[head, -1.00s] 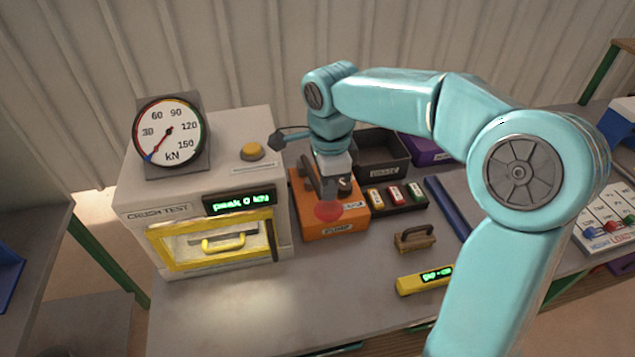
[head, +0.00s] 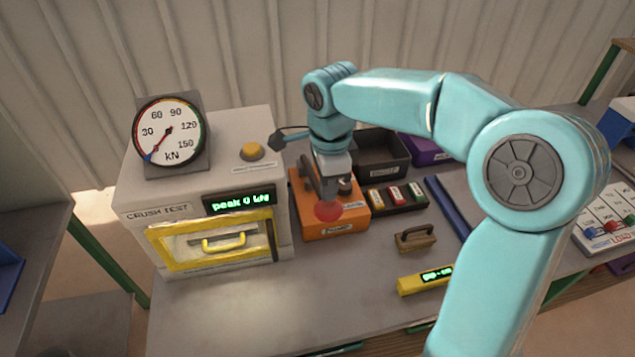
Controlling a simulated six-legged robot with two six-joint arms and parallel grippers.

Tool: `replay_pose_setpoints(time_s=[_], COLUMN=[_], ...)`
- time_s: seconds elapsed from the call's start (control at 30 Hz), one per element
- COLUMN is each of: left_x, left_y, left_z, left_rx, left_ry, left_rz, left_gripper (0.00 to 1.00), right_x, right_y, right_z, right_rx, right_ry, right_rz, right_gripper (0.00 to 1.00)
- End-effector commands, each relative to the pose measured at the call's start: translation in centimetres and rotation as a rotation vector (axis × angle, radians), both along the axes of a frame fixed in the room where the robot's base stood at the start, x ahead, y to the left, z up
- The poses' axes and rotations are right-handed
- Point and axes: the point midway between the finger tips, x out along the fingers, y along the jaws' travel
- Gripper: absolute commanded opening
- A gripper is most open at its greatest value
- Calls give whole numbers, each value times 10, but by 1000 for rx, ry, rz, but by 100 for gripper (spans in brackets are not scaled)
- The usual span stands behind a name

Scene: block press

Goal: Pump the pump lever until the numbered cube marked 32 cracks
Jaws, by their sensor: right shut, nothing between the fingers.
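The crush test press (head: 205,185) stands on the bench at left with its yellow-framed door (head: 212,243) shut. Its display (head: 239,202) reads peak 0 kN, and the gauge (head: 168,131) needle points to the low end. The numbered cube marked 32 is not visible. The orange pump (head: 318,222) sits right of the press, with the red knob of its lever (head: 328,211) at the front. My right gripper (head: 330,190) is shut and empty, pointing down over the pump, right at the lever just behind the red knob. Whether it touches the lever cannot be told. My left gripper is out of view.
A yellow button (head: 252,151) is on top of the press. Behind and right of the pump are a dark bin (head: 383,158) and a tray of coloured blocks (head: 397,197). A brush (head: 415,238) and a yellow gauge bar (head: 424,280) lie in front. The front-left bench is clear.

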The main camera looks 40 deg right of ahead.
Motion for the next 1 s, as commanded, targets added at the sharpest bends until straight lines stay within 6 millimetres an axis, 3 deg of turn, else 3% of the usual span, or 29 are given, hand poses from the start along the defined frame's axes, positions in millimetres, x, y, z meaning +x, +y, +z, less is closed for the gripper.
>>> replay_pose_setpoints(time_s=[0.87, 1.0], left_x=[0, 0], left_y=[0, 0], left_z=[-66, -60], left_rx=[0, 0], left_ry=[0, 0], left_rz=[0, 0], left_gripper=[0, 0], right_x=[0, -1], right_y=[0, 0], right_z=[-81, -75], right_rx=[0, 0], right_ry=[1, 4], right_rz=[0, 1], right_gripper=[0, 0])
